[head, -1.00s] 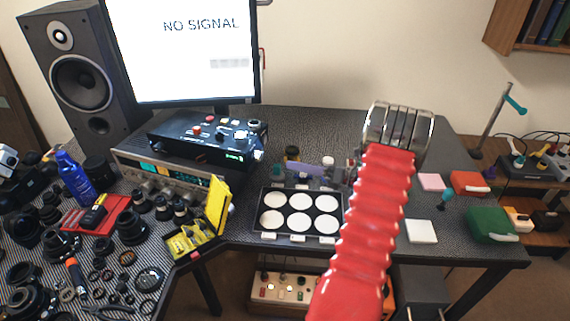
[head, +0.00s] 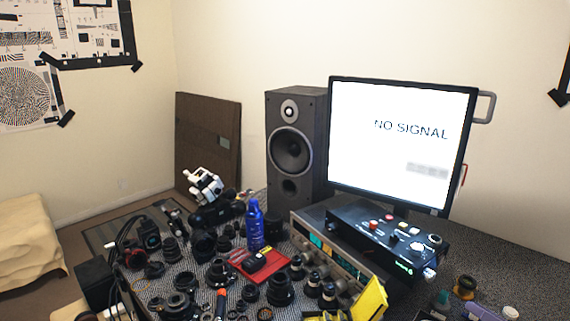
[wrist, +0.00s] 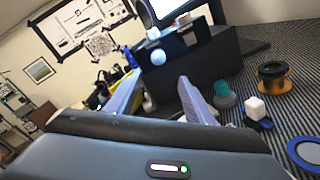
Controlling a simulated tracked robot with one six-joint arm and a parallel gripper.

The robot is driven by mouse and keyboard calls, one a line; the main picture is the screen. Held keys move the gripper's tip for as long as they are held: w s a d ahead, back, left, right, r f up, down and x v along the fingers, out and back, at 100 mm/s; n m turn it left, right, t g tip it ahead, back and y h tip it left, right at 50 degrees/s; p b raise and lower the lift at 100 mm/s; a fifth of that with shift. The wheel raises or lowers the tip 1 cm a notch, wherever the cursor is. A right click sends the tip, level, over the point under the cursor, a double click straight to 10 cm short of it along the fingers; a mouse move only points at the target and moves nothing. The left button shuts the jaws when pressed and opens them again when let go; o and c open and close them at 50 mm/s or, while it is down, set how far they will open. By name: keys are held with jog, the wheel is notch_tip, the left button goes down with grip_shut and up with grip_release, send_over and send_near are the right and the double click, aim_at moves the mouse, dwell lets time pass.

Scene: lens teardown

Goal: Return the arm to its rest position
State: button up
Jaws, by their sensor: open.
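My gripper (wrist: 161,80) shows in the wrist view, with its two pale fingers apart and nothing between them. Its dark housing fills the lower part of that view. I cannot tell the exact gap between the fingers and the box. My arm and gripper are out of the head view now, so the arm's overall pose is hidden there.
In the head view, the speaker (head: 292,150), monitor (head: 400,145), blue bottle (head: 254,228) and several lens parts crowd the bench.

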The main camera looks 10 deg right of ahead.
jog(key=s+a+f+n+g, duration=0.3)
jog(key=a+f+n+g, duration=0.1)
jog(key=a+f+n, duration=0.15)
jog(key=s+a+n+g, duration=0.3)
jog(key=a+n+g, duration=0.4)
jog(key=a+n, duration=0.35)
jog(key=s+a+r+n+h, duration=0.3)
jog(key=a+r+n, duration=0.7)
jog(key=a, duration=0.3)
jog(key=s+a+r+n+h, duration=0.3)
jog(key=a+r+n+h, duration=0.1)
jog(key=a+r+n, duration=0.7)
jog(key=a+n, duration=0.1)
jog(key=a, duration=0.2)
jog(key=shift+a+h, duration=0.3)
jog(key=shift+d+r, duration=0.1)
jog(key=shift+r, duration=0.05)
dwell(0.3)
